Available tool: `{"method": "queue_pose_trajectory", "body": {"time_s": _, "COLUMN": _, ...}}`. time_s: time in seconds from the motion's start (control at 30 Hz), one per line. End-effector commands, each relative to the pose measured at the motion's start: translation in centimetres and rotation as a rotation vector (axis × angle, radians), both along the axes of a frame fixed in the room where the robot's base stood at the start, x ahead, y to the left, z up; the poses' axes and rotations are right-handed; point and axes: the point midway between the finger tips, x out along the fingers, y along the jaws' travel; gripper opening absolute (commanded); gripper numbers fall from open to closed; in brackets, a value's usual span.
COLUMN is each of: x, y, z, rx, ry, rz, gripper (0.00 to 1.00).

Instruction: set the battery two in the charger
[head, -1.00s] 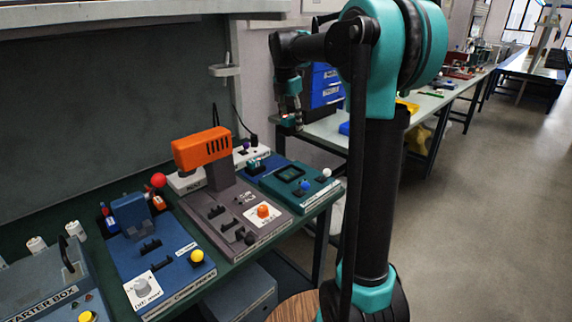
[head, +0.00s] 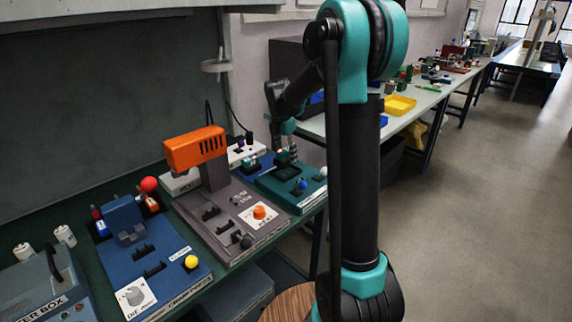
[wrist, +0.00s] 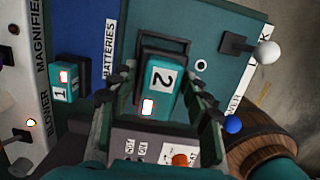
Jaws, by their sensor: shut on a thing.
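Battery two (wrist: 162,82), a teal block with a white label "2" and a small lit window, is between the fingers of my gripper (wrist: 160,94), which is shut on it. In the head view my gripper (head: 288,150) is low over the teal box (head: 311,186), apparently the charger, at the far right of the bench. The charger's face (wrist: 213,28) lies below the battery in the wrist view. A dark square frame shows around the battery's upper end. I cannot tell whether the battery is touching it or above it.
Battery one (wrist: 66,84) stands on the blue batteries base (wrist: 82,22) to the left. The charger has a white-ball lever (wrist: 266,51) and a blue knob (wrist: 233,124). A grey device with an orange head (head: 194,148) stands left of the charger.

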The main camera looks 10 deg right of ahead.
Motion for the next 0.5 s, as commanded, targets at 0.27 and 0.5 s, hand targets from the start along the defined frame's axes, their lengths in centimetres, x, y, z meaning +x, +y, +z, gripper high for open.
{"method": "queue_pose_trajectory", "body": {"time_s": 0.27, "x": 0.0, "y": 0.0, "z": -2.2, "rx": 0.0, "ry": 0.0, "rz": 0.0, "gripper": 0.0}}
{"method": "queue_pose_trajectory", "body": {"time_s": 0.5, "x": 0.0, "y": 0.0, "z": -4.3, "rx": 0.0, "ry": 0.0, "rz": 0.0, "gripper": 0.0}}
